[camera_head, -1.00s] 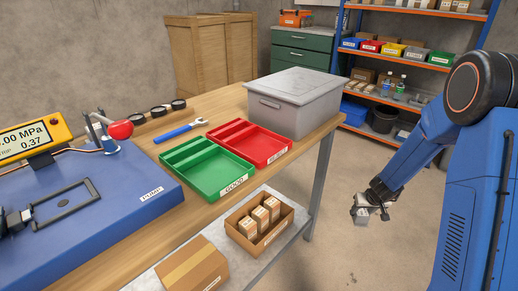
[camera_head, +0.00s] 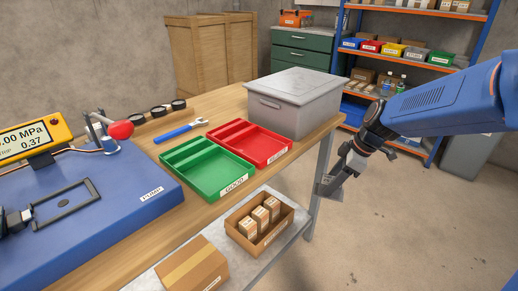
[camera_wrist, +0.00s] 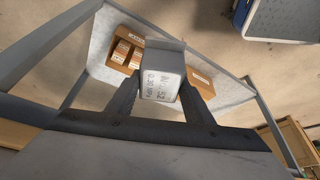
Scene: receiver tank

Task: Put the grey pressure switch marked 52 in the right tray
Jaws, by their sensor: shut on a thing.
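My gripper (camera_head: 335,178) is in front of the bench's right end, beside the table leg. In the wrist view my gripper (camera_wrist: 160,88) is shut on a light grey pressure switch (camera_wrist: 161,82), one dark finger on each side. Its face reads 52 and 0.30 MPa. In the head view the switch is small and hard to make out. The green tray (camera_head: 223,192), labelled GOOD, lies on the bench, empty. The red tray (camera_head: 284,151) lies beside it, behind and to the right, also empty; its label is too small to read.
A grey lidded box (camera_head: 283,117) stands behind the red tray. Cartons (camera_head: 192,268) sit on the lower shelf. Open floor lies right of the bench.

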